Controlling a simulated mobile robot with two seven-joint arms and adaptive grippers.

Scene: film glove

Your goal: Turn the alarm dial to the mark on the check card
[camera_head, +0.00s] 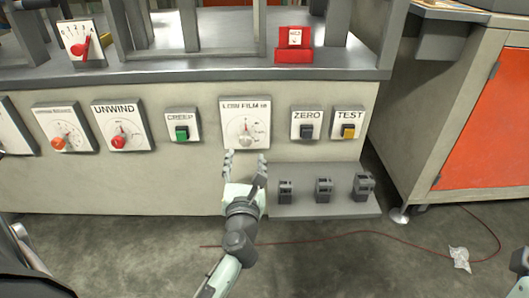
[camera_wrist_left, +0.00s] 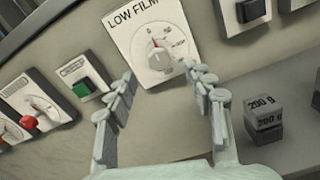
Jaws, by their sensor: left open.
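The LOW FILM dial (camera_head: 245,138) is a pale knob on a white plate on the front panel. In the left wrist view the same dial (camera_wrist_left: 160,58) shows a small red mark near its top. A red holder with a small white card (camera_head: 295,37) stands on the ledge above; it looks like the check card, but its print is too small to read. My left gripper (camera_head: 246,161) is open and empty just below the dial plate. In the wrist view its fingers (camera_wrist_left: 160,78) stand apart on either side below the knob, seemingly not touching it.
The UNWIND dial (camera_head: 121,133) and green CREEP button (camera_head: 182,132) are left of the dial. ZERO (camera_head: 307,126) and TEST (camera_head: 348,128) switches are right. Several grey weights, one being (camera_head: 323,188), stand on a low shelf (camera_head: 300,208). A red cable (camera_head: 350,235) crosses the floor.

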